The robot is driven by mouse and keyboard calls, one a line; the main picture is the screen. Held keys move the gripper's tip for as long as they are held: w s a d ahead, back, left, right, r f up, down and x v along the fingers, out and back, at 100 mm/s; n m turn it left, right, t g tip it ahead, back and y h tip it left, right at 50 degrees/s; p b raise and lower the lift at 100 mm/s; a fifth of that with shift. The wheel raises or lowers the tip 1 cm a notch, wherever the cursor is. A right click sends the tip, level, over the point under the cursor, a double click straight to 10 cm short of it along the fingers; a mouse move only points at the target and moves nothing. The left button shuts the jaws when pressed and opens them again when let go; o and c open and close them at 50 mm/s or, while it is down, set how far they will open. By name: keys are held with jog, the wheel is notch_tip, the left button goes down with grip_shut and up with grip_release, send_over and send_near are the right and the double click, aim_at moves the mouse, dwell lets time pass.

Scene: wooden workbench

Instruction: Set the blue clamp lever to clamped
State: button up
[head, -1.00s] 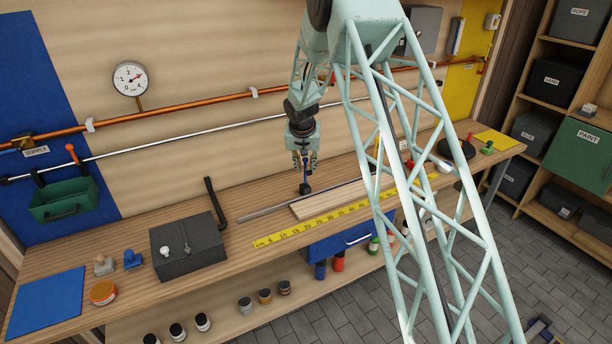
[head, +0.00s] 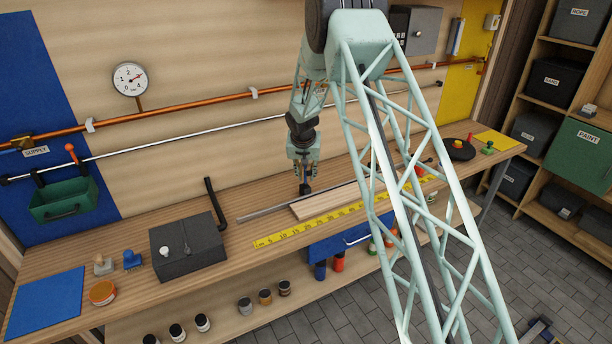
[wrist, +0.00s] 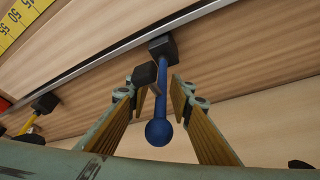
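The blue clamp lever (wrist: 164,85) has a round knob and rises from a black block (wrist: 162,47) beside a metal rail. In the wrist view it lies between the two fingers of my gripper (wrist: 157,82), with gaps showing on both sides. My gripper is open around it, and the fingers do not appear to press on it. A second small black piece (wrist: 145,73) sits beside the shaft near the left fingertip. In the head view my gripper (head: 304,168) points down over the black block (head: 305,188), and its fingers mostly hide the lever.
A wooden board (head: 325,205) and a yellow ruler (head: 290,233) lie in front of the rail. A yellow lever (wrist: 30,122) on another black block is at the left in the wrist view. A dark grey box (head: 187,250) and bent black handle (head: 214,203) stand to the left.

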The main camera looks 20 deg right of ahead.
grip_shut()
